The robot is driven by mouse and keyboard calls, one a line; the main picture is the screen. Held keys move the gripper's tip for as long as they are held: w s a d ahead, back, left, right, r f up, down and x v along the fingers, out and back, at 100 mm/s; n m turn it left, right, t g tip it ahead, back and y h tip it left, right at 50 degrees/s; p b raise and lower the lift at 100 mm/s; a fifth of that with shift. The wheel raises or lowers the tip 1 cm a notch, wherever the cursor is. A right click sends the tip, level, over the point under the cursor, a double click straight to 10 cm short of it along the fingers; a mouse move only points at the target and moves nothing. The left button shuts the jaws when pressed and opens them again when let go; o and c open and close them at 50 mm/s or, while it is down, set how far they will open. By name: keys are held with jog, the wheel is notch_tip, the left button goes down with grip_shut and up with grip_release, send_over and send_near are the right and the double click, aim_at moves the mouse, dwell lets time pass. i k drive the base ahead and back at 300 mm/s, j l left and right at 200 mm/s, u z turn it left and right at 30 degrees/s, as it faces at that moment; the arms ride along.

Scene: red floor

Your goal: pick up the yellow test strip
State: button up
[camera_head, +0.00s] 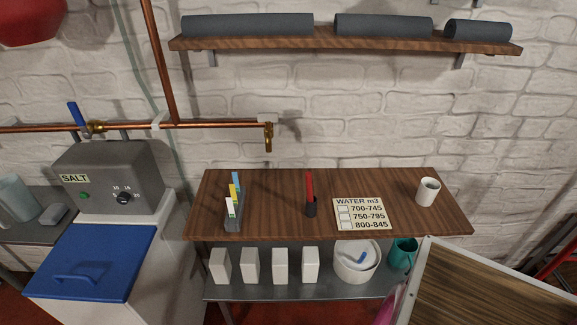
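A small yellow strip (233,193) stands in a dark grey holder (236,217) at the left of the wooden table. A blue strip (236,179) is behind it and a white strip (230,208) in front of it, in the same holder. The strips stand upright, close together. My gripper is not in the camera view.
The wooden table (275,205) also bears a red marker (310,186) in a dark holder, a water sign (361,217) and a white mug (428,191). A shelf below holds white blocks (281,264), a bowl and a teal mug (403,253). A wooden panel (490,290) fills the lower right.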

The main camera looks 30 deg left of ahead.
aim_at(233, 190)
jog(key=k, duration=0.35)
jog(key=k+u, duration=0.1)
jog(key=u, duration=0.3)
jog(key=k+u, duration=0.1)
jog(key=u, duration=0.3)
jog(key=k+u, duration=0.1)
jog(key=u, duration=0.3)
jog(key=i+j+u, duration=0.1)
jog(key=i+u, duration=0.45)
jog(key=k+j, duration=0.05)
